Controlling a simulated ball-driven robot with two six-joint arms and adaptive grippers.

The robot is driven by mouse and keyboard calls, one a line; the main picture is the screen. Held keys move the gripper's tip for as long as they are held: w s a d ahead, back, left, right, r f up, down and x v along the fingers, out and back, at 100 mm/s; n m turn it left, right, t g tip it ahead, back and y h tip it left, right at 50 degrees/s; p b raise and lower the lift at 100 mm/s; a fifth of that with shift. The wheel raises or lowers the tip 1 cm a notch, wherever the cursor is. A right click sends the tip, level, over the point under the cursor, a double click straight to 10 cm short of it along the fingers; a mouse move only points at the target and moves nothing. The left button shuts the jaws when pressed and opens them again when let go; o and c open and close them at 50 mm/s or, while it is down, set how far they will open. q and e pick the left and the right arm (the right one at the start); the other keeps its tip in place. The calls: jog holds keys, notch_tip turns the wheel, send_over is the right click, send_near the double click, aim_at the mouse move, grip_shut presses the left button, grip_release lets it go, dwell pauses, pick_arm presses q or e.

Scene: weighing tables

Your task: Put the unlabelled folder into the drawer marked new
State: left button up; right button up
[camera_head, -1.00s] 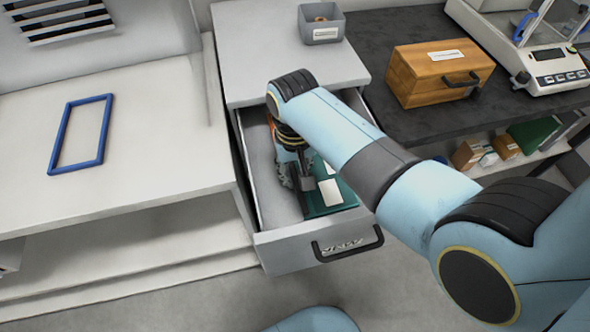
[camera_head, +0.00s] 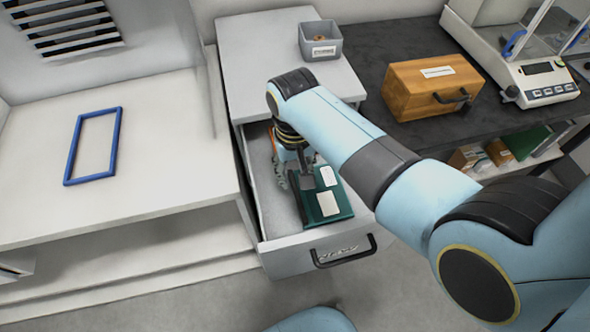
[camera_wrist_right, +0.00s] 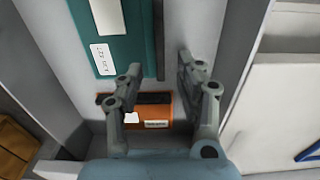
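A grey drawer (camera_head: 282,262) stands open under the grey cabinet top, with a card behind its front handle that I cannot read for certain. Inside lies a teal folder (camera_head: 341,212) with a dark edge and two white labels; in the right wrist view the teal folder (camera_wrist_right: 128,55) has writing on one label. An orange labelled folder (camera_wrist_right: 156,121) lies deeper in the drawer. My right gripper (camera_head: 303,182) reaches into the drawer beside the teal folder. In its wrist view the right gripper (camera_wrist_right: 160,72) has its fingers apart, with nothing clearly between them. My left gripper is not seen.
A small grey bin (camera_head: 321,44) stands on the cabinet top (camera_head: 262,62). A wooden box (camera_head: 405,95) and a balance (camera_head: 540,85) are on the dark counter to the right. A blue frame (camera_head: 70,160) marks a clear area on the white table at left.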

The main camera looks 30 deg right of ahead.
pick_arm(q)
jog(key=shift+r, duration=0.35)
pick_arm(e)
notch_tip(320, 180, up, 7)
jog(key=shift+f, duration=0.15)
